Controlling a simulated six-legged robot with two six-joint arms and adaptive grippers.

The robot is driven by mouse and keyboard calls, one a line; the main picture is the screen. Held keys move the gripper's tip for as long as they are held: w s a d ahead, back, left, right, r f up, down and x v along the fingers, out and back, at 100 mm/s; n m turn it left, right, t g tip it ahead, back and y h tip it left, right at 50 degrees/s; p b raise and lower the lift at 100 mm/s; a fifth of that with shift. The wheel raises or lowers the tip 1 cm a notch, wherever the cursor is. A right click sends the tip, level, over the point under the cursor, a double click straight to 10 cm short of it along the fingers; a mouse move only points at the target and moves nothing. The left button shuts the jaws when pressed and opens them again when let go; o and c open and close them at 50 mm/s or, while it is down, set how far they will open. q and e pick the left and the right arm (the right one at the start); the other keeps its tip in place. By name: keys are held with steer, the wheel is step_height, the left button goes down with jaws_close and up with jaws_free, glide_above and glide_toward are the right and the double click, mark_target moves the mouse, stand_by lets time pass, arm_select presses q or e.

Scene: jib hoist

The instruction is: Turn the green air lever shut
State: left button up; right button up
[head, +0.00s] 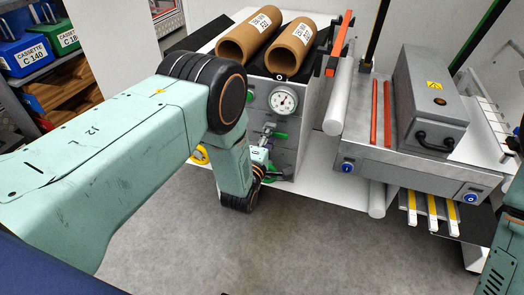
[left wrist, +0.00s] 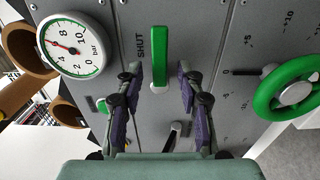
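The green air lever (left wrist: 160,56) is on a grey panel in the left wrist view, lying alongside the word SHUT, with a pale pivot at its lower end. It also shows as a small green bar in the head view (head: 276,134), below the gauge. My left gripper (left wrist: 160,88) is open, its two dark-padded fingers apart on either side of the lever's lower end. I see no clear contact; how deep the fingers reach is hard to tell. In the head view the left gripper (head: 262,158) is small and partly hidden by my wrist. My right gripper is out of view.
A round pressure gauge (head: 283,100) sits above the lever in the head view. A green handwheel (left wrist: 290,88) is beside it on the panel. Two cardboard tubes (head: 268,38) lie on top. A grey machine (head: 428,95) stands to the right. The floor in front is clear.

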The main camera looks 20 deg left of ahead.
arm_select(q)
steer(key=s, duration=1)
steer(key=shift+a, duration=0.15)
steer(key=s+a+f+m+g, duration=0.2)
steer(key=s+f+m+g, duration=0.7)
steer(key=s+f+m, duration=0.3)
steer(key=s+a+m+g, duration=0.1)
steer(key=s+g, duration=0.3)
steer(key=s, duration=0.8)
steer(key=s+a+m+g, duration=0.2)
steer(key=s+m+g, duration=0.2)
steer(key=s, duration=0.8)
steer(key=shift+s+f+g, duration=0.15)
steer(key=shift+g, duration=0.35)
